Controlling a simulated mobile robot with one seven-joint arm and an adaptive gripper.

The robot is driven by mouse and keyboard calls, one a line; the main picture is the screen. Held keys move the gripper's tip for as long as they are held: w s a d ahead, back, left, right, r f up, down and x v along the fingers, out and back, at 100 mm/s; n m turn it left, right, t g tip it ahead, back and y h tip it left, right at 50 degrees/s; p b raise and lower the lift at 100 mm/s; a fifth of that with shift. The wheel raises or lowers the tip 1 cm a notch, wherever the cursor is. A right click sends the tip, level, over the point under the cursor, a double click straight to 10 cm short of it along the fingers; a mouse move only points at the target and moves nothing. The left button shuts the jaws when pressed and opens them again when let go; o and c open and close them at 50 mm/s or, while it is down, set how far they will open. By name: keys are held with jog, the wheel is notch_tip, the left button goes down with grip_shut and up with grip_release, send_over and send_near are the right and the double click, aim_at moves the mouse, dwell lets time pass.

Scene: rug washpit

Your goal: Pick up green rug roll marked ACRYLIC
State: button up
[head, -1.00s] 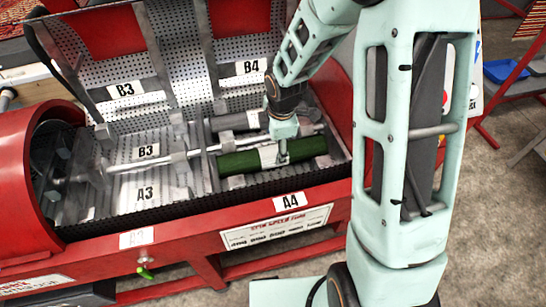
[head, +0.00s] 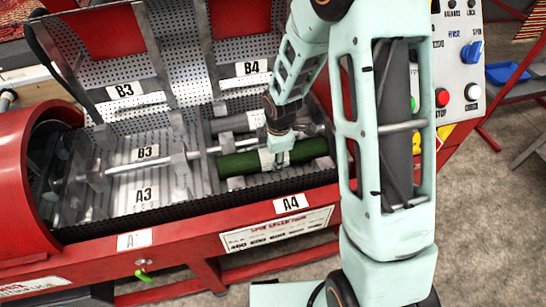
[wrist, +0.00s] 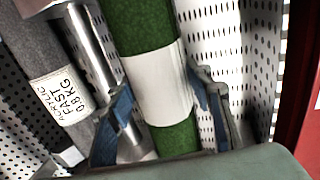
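The green rug roll (head: 302,151) lies across the front right compartment, at the A4 label, with a white paper band round its middle. My gripper (head: 277,163) is down at the band. In the wrist view the green roll (wrist: 139,22) passes between my gripper's two fingers (wrist: 163,90), one on each side of the white band. The fingers are open, with a narrow gap to the roll on the left; contact on the right is unclear. I see no readable writing on the band from here.
A grey roll (head: 228,124) lies behind, in the B4 compartment; its tag (wrist: 60,95) reads ACRYLIC FAST 0.8 KG. A metal bar (wrist: 92,45) runs between the rolls. Compartments A3 (head: 120,200) and B3 hold no roll. The red machine's front wall (head: 180,247) is close.

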jog(key=shift+w+r, duration=0.1)
jog(key=c, duration=0.9)
